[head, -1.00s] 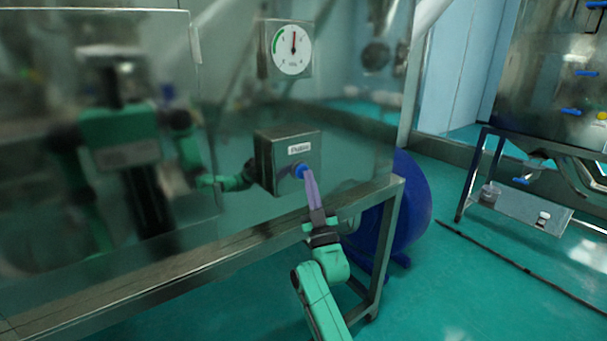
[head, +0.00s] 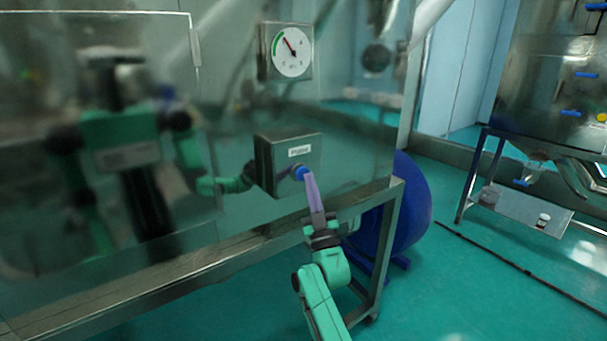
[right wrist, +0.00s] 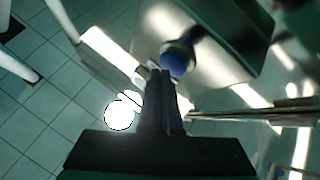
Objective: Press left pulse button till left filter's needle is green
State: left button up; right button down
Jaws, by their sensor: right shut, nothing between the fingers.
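The pulse button is a round blue knob (head: 301,173) on the front of a grey metal box (head: 285,155) with a white label. My right gripper (head: 309,182) is shut and empty, its fingertips at the button. In the right wrist view the blue button (right wrist: 179,60) is just beyond the fingertips (right wrist: 161,80); I cannot tell whether they press it. The round white gauge (head: 292,52) sits above the box. Its needle points up and to the left, with its tip near the upper end of the green arc. My left gripper is not in view.
A shiny metal panel (head: 235,240) behind the box reflects my body. A metal frame rail (head: 190,270) runs below it. A blue drum-shaped part (head: 412,205) is to the right of the box. Green floor (head: 470,300) is open at the right.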

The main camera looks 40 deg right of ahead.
jog(key=shift+s, duration=0.45)
jog(key=s+p, duration=0.2)
jog(key=s, duration=0.3)
jog(key=shift+a, duration=0.1)
dwell(0.7)
